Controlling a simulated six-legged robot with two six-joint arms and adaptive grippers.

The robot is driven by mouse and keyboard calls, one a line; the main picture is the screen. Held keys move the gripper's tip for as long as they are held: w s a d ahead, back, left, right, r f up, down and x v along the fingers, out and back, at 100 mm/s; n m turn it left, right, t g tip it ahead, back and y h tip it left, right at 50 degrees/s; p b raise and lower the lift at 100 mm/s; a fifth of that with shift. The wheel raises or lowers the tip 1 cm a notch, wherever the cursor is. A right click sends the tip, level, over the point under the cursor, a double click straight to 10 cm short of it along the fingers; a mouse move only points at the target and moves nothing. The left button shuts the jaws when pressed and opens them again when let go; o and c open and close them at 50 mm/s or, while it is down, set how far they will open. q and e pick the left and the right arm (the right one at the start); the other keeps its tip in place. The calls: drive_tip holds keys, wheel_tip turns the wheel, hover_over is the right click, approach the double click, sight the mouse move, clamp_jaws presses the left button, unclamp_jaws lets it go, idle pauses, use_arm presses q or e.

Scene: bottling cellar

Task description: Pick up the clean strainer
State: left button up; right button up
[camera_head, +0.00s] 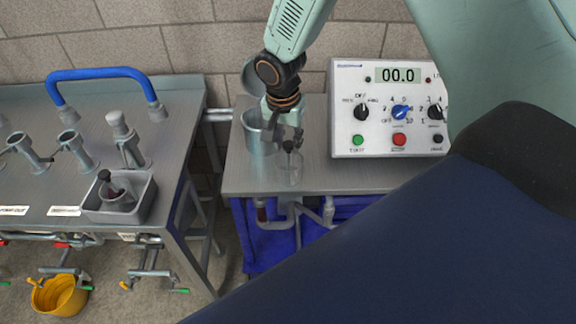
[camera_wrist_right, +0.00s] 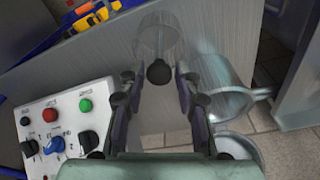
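A clear strainer with a black knob (camera_head: 290,165) stands upright on the right steel table, near its front edge. In the right wrist view its see-through cup (camera_wrist_right: 157,38) lies just beyond the fingertips. My right gripper (camera_head: 286,136) is above it, pointing down. In the right wrist view its fingers (camera_wrist_right: 156,74) are open on both sides of the black knob, with a visible gap each side. A second strainer (camera_head: 115,194), with dark reddish contents, sits in a grey tray (camera_head: 146,203) on the left table. My left gripper is not in view.
A metal pot (camera_head: 254,142) with a raised lid stands close behind and left of my right gripper. A control box (camera_head: 372,138) reading 00.0 stands to the right. A gap separates the two tables. A yellow bucket (camera_head: 60,296) is at lower left.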

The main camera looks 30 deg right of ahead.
sight(289, 153)
drive_tip(key=f, duration=0.5)
drive_tip(key=shift+w+d, duration=0.15)
drive_tip(key=shift+d, duration=0.25)
drive_tip(key=shift+a+r, duration=0.1)
drive_tip(key=shift+c, duration=0.4)
clamp_jaws()
